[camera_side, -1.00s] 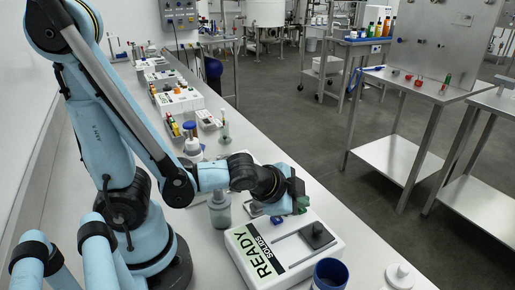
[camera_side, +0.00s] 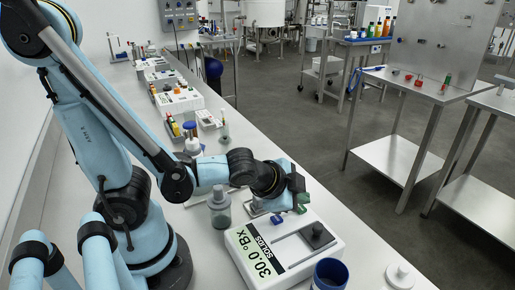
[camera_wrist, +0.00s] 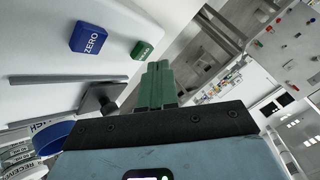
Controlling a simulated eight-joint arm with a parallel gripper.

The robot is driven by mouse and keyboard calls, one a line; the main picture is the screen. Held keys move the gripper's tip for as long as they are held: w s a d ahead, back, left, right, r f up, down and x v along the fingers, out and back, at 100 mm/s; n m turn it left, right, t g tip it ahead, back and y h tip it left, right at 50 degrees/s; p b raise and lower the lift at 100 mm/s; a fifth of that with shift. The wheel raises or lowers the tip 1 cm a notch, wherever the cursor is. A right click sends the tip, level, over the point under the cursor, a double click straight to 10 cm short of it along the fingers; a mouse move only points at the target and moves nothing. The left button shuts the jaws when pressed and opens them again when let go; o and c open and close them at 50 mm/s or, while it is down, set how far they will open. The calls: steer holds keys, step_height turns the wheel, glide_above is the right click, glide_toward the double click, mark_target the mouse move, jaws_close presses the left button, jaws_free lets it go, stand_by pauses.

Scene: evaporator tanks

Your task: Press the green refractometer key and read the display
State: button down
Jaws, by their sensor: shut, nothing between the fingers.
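The white refractometer (camera_side: 318,238) sits on the bench, and its display (camera_side: 256,255) reads "30.0 °Bx" beside the label SOLIDS. The green key (camera_side: 301,210) and a blue key (camera_side: 277,220) stand at its back edge. In the wrist view the blue key (camera_wrist: 89,38) is marked ZERO, and the green key (camera_wrist: 142,50) is smaller, with lettering too small to read. My gripper (camera_side: 303,198) is just above the green key, its green fingers shut and empty. In the wrist view the fingertips (camera_wrist: 158,65) point close beside the green key.
A dark blue cup (camera_side: 330,274) and a white lidded piece (camera_side: 400,276) stand at the front of the bench. A grey bottle (camera_side: 219,208) stands left of my gripper. Racks and instruments line the bench behind. Steel carts (camera_side: 400,155) stand across the aisle.

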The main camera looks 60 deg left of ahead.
steer(key=shift+r, duration=0.2)
steer(key=shift+r, duration=2.5)
steer(key=shift+a, duration=0.1)
steer(key=s+a+n, duration=0.1)
steer(key=n, duration=0.1)
steer(key=s+a+r+n+g, duration=0.1)
steer(key=n, duration=0.2)
steer(key=s+a+n+g+h, duration=0.1)
steer(key=n, duration=0.1)
steer(key=shift+s+a+r+n, duration=0.15)
steer(key=shift+r+n, duration=0.1)
steer(key=shift+n, duration=0.15)
